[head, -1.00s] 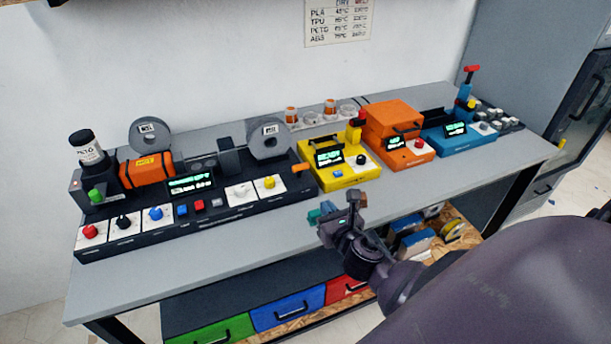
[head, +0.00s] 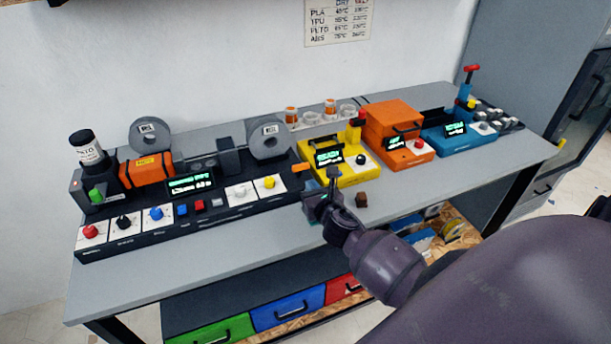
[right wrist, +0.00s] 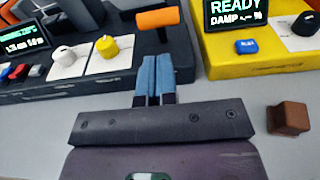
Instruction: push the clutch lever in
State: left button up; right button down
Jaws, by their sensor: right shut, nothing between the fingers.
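An orange-handled lever (head: 302,167), which I take for the clutch lever, sticks out at the right end of the long black machine (head: 135,235). In the right wrist view its orange grip (right wrist: 157,18) lies just beyond my fingertips, with a dark stem below it. My right gripper (head: 312,203) is shut and empty, low in front of the gap between the black and yellow machines. Its blue fingers (right wrist: 155,65) point towards the lever and appear short of it. My left gripper is not in view.
The yellow dryer (head: 345,172), reading READY, stands right of the lever. A small brown block (right wrist: 288,117) sits on the bench right of my gripper. Yellow (right wrist: 110,46) and white knobs are on the left. Orange (head: 405,152) and blue (head: 458,138) machines stand farther right.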

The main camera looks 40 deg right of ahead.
aim_at(302, 170)
jog(key=w, duration=0.3)
jog(key=shift+w+d+r, duration=0.25)
jog(key=shift+d, duration=0.15)
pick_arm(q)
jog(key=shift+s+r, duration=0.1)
pick_arm(e)
jog(key=shift+w+d, duration=0.15)
jog(key=shift+w, duration=0.35)
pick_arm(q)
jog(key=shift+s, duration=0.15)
pick_arm(e)
jog(key=shift+w+r, duration=0.1)
jog(key=shift+w, duration=0.05)
